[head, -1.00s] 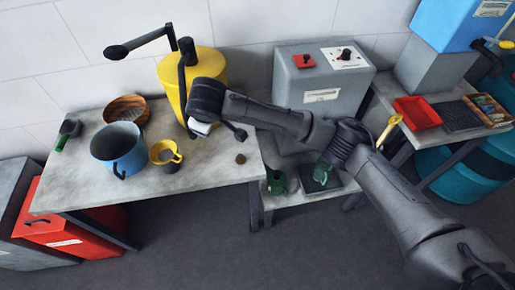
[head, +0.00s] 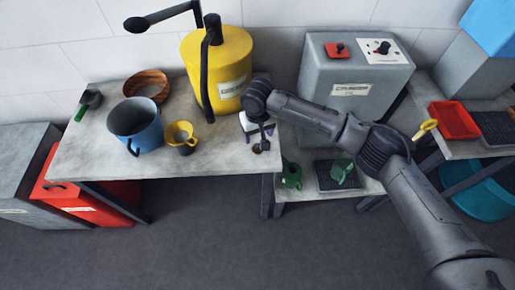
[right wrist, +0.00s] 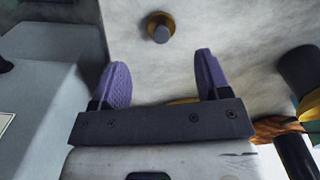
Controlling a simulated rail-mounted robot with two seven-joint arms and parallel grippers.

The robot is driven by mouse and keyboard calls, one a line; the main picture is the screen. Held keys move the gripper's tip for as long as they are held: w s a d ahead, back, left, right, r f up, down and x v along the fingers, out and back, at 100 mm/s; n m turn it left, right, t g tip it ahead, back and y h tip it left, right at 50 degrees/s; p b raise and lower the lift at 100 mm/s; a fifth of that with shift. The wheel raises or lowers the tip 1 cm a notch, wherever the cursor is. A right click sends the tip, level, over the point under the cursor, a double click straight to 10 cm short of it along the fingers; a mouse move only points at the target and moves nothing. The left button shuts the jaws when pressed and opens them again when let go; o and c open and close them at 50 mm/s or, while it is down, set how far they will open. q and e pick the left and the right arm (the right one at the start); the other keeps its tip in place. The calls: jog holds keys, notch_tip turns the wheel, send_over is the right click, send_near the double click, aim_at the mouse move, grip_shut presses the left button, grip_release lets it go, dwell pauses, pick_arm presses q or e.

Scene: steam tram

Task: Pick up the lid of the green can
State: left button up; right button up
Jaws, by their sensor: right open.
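A small round brownish lid with a knob (head: 261,147) lies on the grey table near its right front edge, partly hidden by my right gripper in the head view. In the right wrist view the lid (right wrist: 160,27) shows a brass-coloured rim and a dark knob, beyond and between the fingertips, not touched. My right gripper (head: 257,133) is open and empty above the table; its two purple finger pads (right wrist: 162,70) stand apart. A green can (head: 291,176) stands on the low shelf right of the table. My left gripper is not in view.
A yellow tank (head: 226,62) with a black lever stands behind my right gripper. A blue pot (head: 135,125), yellow cup (head: 181,136) and wooden bowl (head: 146,84) stand to the left. A grey box (head: 350,85) is at right. Table between cup and lid is clear.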

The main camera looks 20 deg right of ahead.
aim_at(257, 144)
jog(key=shift+f, duration=0.8)
jog(key=shift+a+f+b, duration=0.1)
jog(key=shift+f+b, duration=1.05)
jog(key=shift+f, duration=1.5)
jog(key=shift+c, duration=0.4)
jog(key=c, duration=0.9)
